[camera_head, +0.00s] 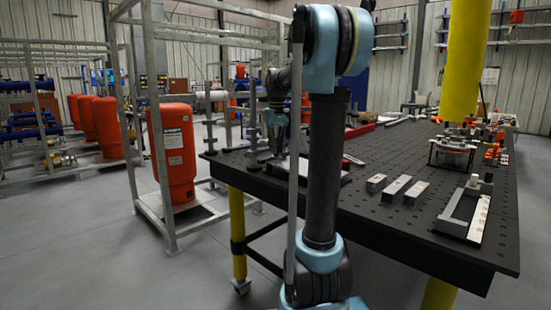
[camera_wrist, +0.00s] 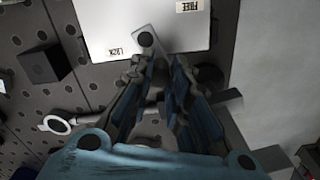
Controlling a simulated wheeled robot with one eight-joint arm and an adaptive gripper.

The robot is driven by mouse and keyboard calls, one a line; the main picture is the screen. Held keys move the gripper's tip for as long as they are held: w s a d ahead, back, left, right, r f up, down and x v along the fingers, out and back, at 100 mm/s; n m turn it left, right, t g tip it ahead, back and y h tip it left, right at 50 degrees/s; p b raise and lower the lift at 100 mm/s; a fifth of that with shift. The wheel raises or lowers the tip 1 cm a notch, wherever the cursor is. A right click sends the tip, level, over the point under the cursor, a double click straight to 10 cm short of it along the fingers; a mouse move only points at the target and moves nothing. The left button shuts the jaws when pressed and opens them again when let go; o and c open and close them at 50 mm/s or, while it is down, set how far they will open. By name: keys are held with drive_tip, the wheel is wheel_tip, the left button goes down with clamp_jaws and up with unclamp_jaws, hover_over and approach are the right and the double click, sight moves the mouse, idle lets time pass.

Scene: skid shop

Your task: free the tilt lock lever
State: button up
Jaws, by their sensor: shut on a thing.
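The tilt lock lever (camera_wrist: 152,46) is a flat grey bar with a dark round end, seen at the top middle of the wrist view. It lies over the edge of a white plate (camera_wrist: 105,25) marked LOCK and FREE, both upside down. The dark end is beside the LOCK mark, with FREE further up and right. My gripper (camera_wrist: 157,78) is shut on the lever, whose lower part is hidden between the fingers. In the head view my gripper (camera_head: 270,148) is low over the table's left end; the lever cannot be made out there.
The black perforated table (camera_head: 400,225) carries several metal blocks (camera_head: 396,188) and an L-shaped fixture (camera_head: 468,208) at right. A dark block (camera_wrist: 45,63) and a ring-ended part (camera_wrist: 58,124) are left of my gripper in the wrist view. An orange tank (camera_head: 174,158) stands in a frame beyond the table.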

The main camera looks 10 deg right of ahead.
drive_tip(key=shift+s, duration=0.15)
drive_tip(key=shift+s+a, duration=0.2)
drive_tip(key=shift+s, duration=0.3)
idle(0.4)
drive_tip(key=shift+s+a, duration=0.1)
drive_tip(key=shift+s, duration=0.15)
